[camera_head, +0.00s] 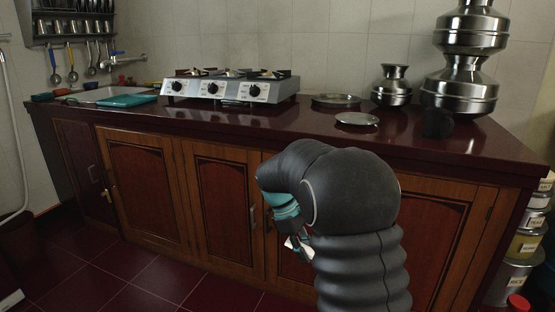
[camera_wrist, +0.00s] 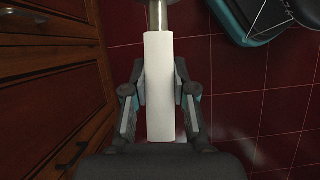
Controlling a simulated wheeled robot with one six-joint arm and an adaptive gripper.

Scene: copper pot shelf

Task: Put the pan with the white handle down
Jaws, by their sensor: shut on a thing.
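The pan with the white handle (camera_wrist: 159,110) is in my gripper (camera_wrist: 159,72). In the wrist view the flat white handle lies between the two fingers, with a short metal neck beyond it. Only a sliver of the pan's body shows at the top edge; the rest is out of view. In the head view my gripper (camera_head: 290,237) hangs low in front of the wooden cabinet doors, below the counter (camera_head: 330,142). A bit of white handle (camera_head: 297,246) shows there, and my arm hides much of the rest. The pan is above the dark red tiled floor.
A three-burner stove (camera_head: 230,88) stands on the counter. Two flat metal plates (camera_head: 357,119) lie right of it, then steel pots (camera_head: 392,86) and stacked larger pots (camera_head: 460,90). A teal board (camera_head: 124,100) is by the sink. Labelled tins (camera_head: 524,245) stand at the right.

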